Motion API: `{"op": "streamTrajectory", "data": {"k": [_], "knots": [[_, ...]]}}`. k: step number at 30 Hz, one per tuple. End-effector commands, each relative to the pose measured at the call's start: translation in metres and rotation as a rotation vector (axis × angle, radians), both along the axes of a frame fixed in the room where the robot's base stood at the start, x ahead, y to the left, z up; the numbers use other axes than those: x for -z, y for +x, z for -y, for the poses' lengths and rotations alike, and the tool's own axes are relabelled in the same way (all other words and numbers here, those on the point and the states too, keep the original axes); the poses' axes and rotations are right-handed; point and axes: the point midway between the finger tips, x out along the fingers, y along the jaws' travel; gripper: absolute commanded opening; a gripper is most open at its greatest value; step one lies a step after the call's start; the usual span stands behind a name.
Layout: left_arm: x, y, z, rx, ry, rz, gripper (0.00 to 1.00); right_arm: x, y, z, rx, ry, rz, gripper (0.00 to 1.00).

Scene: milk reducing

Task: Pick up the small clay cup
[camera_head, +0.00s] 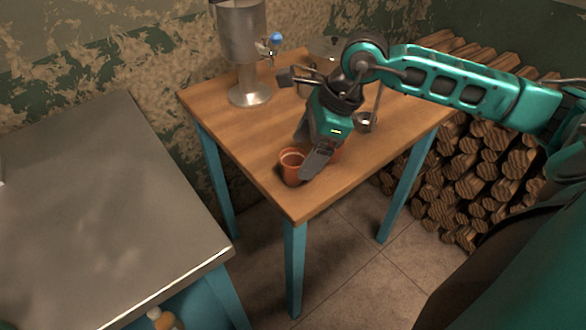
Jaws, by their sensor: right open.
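A small reddish-brown clay cup (291,166) stands upright near the front corner of the wooden table (245,128). My right gripper (306,158) reaches down over the table from the right and is open. Its near finger is just right of the cup and overlaps its right edge in the picture; I cannot tell if they touch. A bit of similar orange-brown (338,153) shows behind the gripper, mostly hidden, perhaps a second cup. My left gripper is not in view.
A metal dispenser (243,38) with a blue-knobbed tap stands at the table's back left. A small metal vessel (366,122) is right of my gripper. A grey metal counter (95,200) is at left, and stacked firewood (470,165) at right. The table's left part is clear.

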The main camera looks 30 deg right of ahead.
Motion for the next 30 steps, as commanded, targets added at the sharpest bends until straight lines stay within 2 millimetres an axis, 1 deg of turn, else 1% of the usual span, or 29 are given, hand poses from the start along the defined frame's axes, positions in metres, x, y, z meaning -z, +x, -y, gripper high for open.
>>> {"op": "streamTrajectory", "data": {"k": [5, 9, 12, 15, 22, 30], "knots": [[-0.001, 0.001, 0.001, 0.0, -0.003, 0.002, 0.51, 0.013, 0.005, -0.004, -0.001, 0.003, -0.001, 0.86], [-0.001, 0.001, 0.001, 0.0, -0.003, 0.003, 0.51, 0.033, 0.014, -0.009, 0.001, 0.004, -0.002, 0.86], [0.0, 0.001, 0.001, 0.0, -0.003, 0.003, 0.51, 0.045, 0.016, -0.013, 0.0, 0.002, -0.002, 0.86], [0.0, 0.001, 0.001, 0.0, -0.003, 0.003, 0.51, 0.051, 0.018, -0.014, 0.0, 0.0, 0.0, 0.86], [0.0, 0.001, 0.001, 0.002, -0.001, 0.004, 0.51, 0.051, 0.018, -0.014, 0.0, 0.0, 0.0, 0.86], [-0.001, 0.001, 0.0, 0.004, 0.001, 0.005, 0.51, 0.051, 0.018, -0.014, 0.0, 0.001, 0.0, 0.6]]}}
